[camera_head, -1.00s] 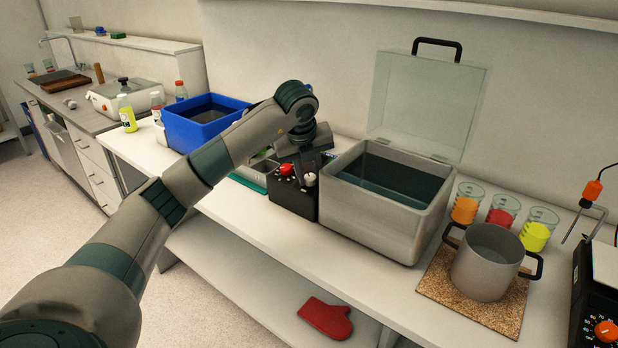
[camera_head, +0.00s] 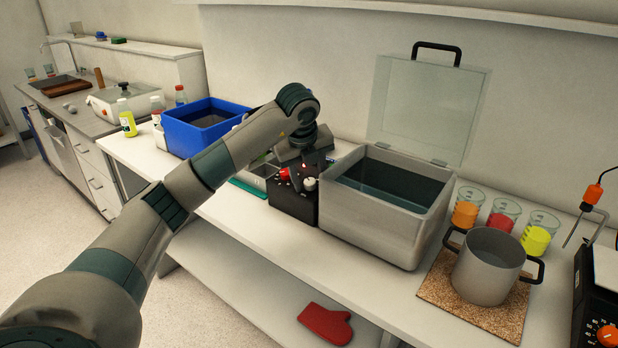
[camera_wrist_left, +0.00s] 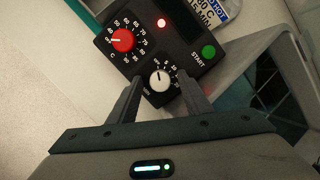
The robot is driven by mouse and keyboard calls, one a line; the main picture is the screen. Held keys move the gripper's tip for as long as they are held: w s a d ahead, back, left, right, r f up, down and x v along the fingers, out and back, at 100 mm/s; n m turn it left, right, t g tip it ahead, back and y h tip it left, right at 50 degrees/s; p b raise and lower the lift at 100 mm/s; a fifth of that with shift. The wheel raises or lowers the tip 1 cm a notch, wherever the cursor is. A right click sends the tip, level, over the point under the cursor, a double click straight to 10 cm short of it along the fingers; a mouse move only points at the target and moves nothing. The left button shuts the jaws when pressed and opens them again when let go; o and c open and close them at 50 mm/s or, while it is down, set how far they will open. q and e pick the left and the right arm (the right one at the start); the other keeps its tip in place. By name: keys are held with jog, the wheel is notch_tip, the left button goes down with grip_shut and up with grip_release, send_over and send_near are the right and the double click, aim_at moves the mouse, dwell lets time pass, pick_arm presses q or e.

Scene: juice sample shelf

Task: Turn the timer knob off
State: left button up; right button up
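The black control box (camera_head: 292,204) stands left of the metal water bath. It carries a white knob (camera_wrist_left: 160,79) with a small number scale, apparently the timer knob, and a larger red knob (camera_wrist_left: 121,40) marked C. The white knob's pointer points up toward the top of the scale in the left wrist view. The white knob also shows in the head view (camera_head: 310,184). My left gripper (camera_wrist_left: 158,92) is open, its fingers on either side of the white knob's lower edge; contact is not visible. My right gripper is not in view.
A red light (camera_wrist_left: 161,22) glows above a green START button (camera_wrist_left: 208,51). The water bath (camera_head: 375,219) has its clear lid raised. A blue bin (camera_head: 190,137) stands to the left. A pot (camera_head: 487,266) and three beakers stand to the right.

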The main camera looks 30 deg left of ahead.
pick_arm(q)
jog(key=v, duration=1.7)
jog(key=shift+r+b, duration=0.2)
jog(key=shift+b, duration=0.25)
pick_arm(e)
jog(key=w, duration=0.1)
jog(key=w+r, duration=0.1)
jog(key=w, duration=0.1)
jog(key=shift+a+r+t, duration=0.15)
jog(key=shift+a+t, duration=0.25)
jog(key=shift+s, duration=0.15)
pick_arm(q)
jog(key=shift+s+f, duration=0.1)
jog(key=shift+s, duration=0.05)
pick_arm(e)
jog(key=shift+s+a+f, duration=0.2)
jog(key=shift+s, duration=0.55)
